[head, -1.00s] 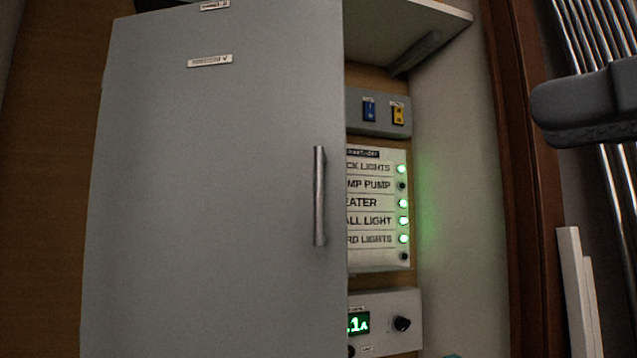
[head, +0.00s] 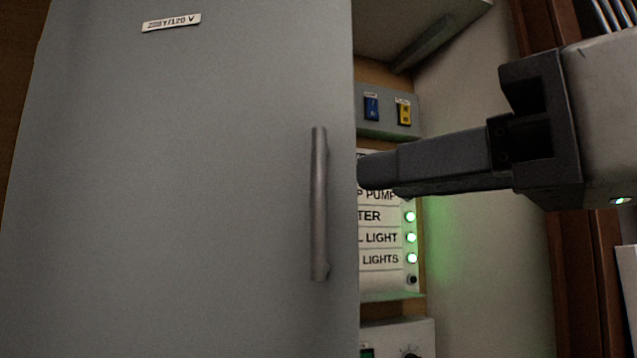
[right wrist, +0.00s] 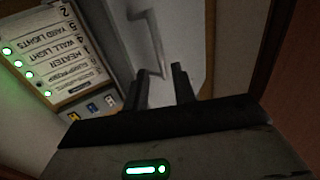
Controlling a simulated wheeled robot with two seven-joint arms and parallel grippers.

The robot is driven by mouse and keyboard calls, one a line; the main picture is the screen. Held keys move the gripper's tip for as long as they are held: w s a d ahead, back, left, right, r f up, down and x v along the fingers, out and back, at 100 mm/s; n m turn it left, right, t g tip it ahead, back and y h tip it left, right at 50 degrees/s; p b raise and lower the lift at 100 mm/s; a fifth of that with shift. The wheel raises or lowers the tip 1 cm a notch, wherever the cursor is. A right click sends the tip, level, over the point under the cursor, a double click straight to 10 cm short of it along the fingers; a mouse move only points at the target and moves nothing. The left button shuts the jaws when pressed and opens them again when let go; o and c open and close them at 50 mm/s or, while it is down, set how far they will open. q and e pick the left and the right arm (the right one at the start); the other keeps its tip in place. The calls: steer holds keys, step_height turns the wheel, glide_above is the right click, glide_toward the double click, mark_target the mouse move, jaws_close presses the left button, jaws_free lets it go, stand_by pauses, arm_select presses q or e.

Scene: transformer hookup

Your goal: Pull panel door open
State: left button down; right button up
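The grey panel door (head: 180,180) fills the left half of the head view, with a vertical metal bar handle (head: 319,205) near its right edge. The door also shows in the right wrist view (right wrist: 188,35), with the handle (right wrist: 152,35) beyond my fingers. My right gripper (head: 372,172) comes in from the right, its fingertips just right of the door's edge and apart from the handle. My left gripper is not in view.
A labelled switch board (head: 385,238) with green lights is right of the door, partly hidden by my right gripper. A grey box with blue and yellow switches (head: 388,112) is above it, and a knobbed box (head: 400,338) below. A bare wall (head: 480,250) lies further right.

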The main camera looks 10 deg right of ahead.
mark_target(325, 188)
steer(key=x, duration=0.8)
steer(key=shift+c, duration=0.3)
jaws_close()
